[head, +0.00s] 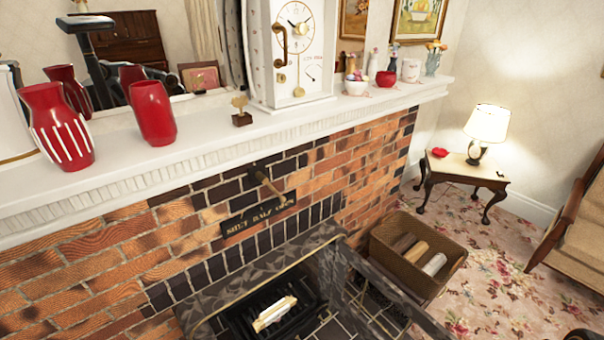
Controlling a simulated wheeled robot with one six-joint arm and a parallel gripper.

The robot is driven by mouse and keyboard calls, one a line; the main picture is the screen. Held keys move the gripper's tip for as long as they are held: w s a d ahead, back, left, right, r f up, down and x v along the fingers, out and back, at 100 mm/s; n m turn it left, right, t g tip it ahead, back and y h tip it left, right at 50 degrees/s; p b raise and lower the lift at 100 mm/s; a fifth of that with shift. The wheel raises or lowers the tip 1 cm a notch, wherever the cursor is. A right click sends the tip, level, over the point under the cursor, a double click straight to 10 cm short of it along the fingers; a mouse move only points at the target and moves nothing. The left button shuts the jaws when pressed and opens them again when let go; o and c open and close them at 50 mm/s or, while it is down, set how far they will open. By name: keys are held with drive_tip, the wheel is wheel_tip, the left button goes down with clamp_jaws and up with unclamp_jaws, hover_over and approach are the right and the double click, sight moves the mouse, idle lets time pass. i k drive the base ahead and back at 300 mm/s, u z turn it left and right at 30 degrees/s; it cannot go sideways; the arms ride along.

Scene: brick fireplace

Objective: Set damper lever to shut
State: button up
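The damper lever (270,185) is a short brownish rod on the brick front, below the white mantel. It slants down to the right from its upper mount. Below it is a dark plate (258,215) with gold lettering that reads SHUT, HALF, OPEN from left to right. The lever's lower end lies over the right part of the plate, by OPEN. My gripper is not in view.
The mantel shelf (205,135) juts out above the lever, with red vases (155,106) and a white clock (300,50) on it. Below are the firebox hood (260,270), a dark fender and a log basket (415,275). Patterned carpet lies to the right.

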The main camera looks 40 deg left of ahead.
sight(262, 177)
drive_tip(key=i, duration=0.25)
drive_tip(key=u, duration=4.5)
drive_tip(key=k, duration=0.45)
drive_tip(key=z, duration=3.75)
drive_tip(key=i, duration=0.1)
drive_tip(key=u, duration=2.9)
drive_tip(key=i, duration=0.8)
